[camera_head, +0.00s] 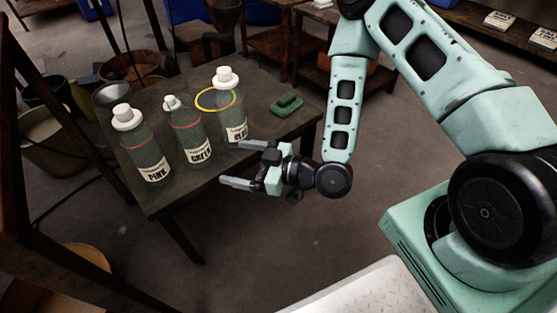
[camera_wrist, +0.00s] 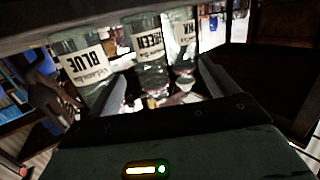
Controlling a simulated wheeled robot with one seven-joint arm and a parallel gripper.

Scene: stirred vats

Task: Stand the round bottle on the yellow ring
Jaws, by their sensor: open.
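Three greenish glass bottles with white tops stand upright on the dark table. Their labels read PINK (camera_head: 142,150), GREEN (camera_head: 190,140) and BLUE (camera_head: 232,112), from left to right. I cannot surely tell which one the task calls round. The yellow ring (camera_head: 202,106) lies on the table behind the blue-labelled bottle, which hides part of it. My gripper (camera_head: 235,163) is open and empty at the table's front edge, in front of the blue-labelled bottle. In the wrist view, the BLUE (camera_wrist: 88,70), GREEN (camera_wrist: 150,50) and PINK (camera_wrist: 183,42) bottles appear upside down beyond the fingers.
A small green object (camera_head: 287,104) lies on the table's right side, with bare tabletop around it. A dark wooden post stands at the left. Buckets and bowls stand beyond the table's left side. The floor before the table is clear.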

